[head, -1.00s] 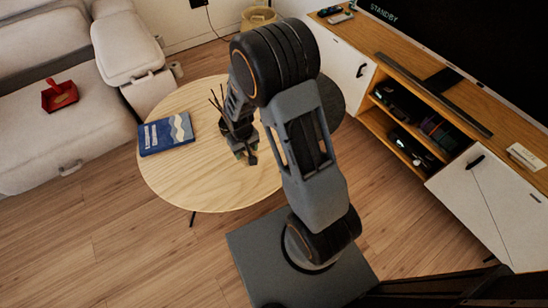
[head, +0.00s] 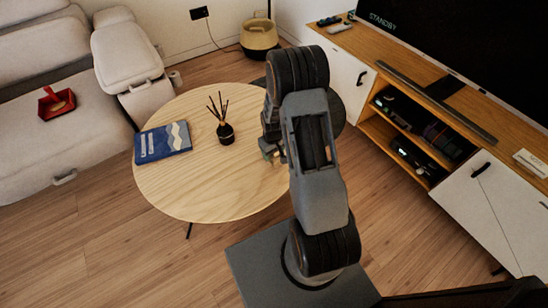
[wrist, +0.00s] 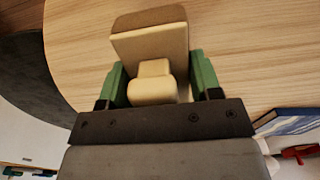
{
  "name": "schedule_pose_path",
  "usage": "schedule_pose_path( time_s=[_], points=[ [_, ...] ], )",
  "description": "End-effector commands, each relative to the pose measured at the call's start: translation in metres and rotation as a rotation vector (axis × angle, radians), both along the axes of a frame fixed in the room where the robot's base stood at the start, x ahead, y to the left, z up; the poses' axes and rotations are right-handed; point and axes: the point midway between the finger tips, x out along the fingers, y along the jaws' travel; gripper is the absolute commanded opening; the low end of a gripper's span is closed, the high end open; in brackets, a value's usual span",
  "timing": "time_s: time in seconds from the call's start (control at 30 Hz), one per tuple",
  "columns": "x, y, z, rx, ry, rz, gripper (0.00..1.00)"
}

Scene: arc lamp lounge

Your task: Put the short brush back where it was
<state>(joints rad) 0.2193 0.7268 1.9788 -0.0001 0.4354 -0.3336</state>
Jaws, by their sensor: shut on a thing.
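The short brush (wrist: 150,42) is a cream and tan block with a stubby handle, in the wrist view. My gripper (wrist: 160,82) is shut on its handle, between two green finger pads. The brush is over the round wooden table; whether it touches the top I cannot tell. In the head view my gripper (head: 272,154) is at the table's right side, and the brush is mostly hidden by my arm. A red dustpan (head: 46,108) with something tan in it lies on the sofa seat; a red thing shows at the wrist view's right edge (wrist: 300,152).
The wooden table (head: 190,195) bears a blue book (head: 163,142) at left and a dark reed diffuser (head: 225,132) in the middle. A dark round surface (head: 338,108) adjoins it behind my arm. A TV cabinet (head: 362,72) stands at right. The table's front is clear.

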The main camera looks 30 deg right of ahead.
Motion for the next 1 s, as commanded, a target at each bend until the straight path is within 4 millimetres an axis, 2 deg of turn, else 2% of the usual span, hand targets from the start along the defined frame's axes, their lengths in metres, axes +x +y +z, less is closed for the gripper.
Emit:
schedule_pose_path(
  time_s=[0.1,0.3,0.73,0.77,1.0],
  points=[
    [0.001,-0.007,-0.011,0.0,0.001,-0.002,0.36],
    [0.001,-0.006,-0.038,0.0,0.001,0.0,0.36],
    [0.002,-0.006,-0.043,0.0,0.0,0.0,0.36],
    [0.002,-0.006,-0.041,0.0,0.0,0.0,0.61],
    [0.001,-0.006,-0.041,0.0,0.0,0.0,0.84]
  ],
)
